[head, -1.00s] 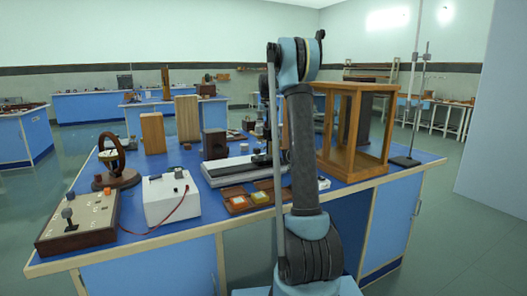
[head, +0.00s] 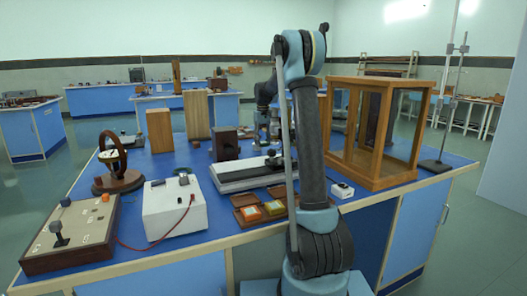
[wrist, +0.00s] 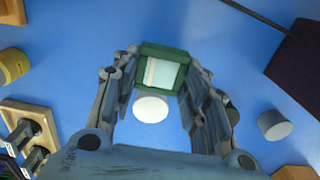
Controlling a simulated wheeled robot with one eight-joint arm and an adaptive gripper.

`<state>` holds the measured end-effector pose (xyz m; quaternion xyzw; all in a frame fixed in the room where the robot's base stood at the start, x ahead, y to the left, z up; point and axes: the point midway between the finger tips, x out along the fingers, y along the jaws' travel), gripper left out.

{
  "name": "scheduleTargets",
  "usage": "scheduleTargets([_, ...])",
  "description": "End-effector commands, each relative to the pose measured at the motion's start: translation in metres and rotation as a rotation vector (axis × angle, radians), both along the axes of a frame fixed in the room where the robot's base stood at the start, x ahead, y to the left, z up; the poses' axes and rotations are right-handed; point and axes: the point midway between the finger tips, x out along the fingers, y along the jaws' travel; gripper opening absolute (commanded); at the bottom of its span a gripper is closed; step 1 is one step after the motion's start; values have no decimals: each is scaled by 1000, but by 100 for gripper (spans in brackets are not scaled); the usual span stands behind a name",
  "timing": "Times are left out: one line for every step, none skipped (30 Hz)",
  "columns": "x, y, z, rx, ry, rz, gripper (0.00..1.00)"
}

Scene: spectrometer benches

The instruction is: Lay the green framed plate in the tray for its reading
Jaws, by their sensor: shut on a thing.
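The green framed plate (wrist: 163,70) is a small square with a dark green frame and a pale, striped middle. It sits between the fingertips of my gripper (wrist: 160,80) in the wrist view, held above the blue bench top. In the head view my gripper is behind the upright part of my arm, and the plate cannot be made out. Two small open brown cases (head: 247,208) with coloured square plates lie at the bench's front. I cannot tell which thing is the tray.
A white round thing (wrist: 151,109) shows below the plate, and a grey cylinder (wrist: 272,125) stands to the right. A dark box (wrist: 300,62) is at the upper right. In the head view a long instrument (head: 240,175) and a wooden glazed cabinet (head: 372,180) flank my arm.

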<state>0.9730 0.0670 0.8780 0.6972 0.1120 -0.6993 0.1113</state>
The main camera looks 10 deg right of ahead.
Motion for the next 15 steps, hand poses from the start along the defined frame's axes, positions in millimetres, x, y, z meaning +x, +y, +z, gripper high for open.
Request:
scheduleTargets([0, -1, -3, 0, 0, -2, 18])
scheduleTargets([0, -2, -4, 0, 0, -2, 18])
scheduleTargets([0, -3, -6, 0, 0, -3, 18])
scheduleTargets([0, -3, -8, 0, 0, -3, 18])
scheduleTargets([0, -3, -11, 0, 0, -4, 18])
scheduleTargets([0, -4, -15, 0, 0, -4, 18])
scheduleTargets([0, -4, -19, 0, 0, -4, 18])
scheduleTargets([0, -4, -24, 0, 0, -4, 18])
scheduleTargets([0, -4, -29, 0, 0, -5, 18])
scheduleTargets([0, -4, -34, 0, 0, -5, 18])
scheduleTargets([0, -4, -37, 0, 0, -5, 18])
scheduleTargets([0, -4, -41, 0, 0, -5, 18])
scheduleTargets([0, -5, -43, 0, 0, -5, 18])
scheduleTargets([0, -5, -44, 0, 0, -5, 18])
scheduleTargets([0, -5, -45, 0, 0, -5, 18])
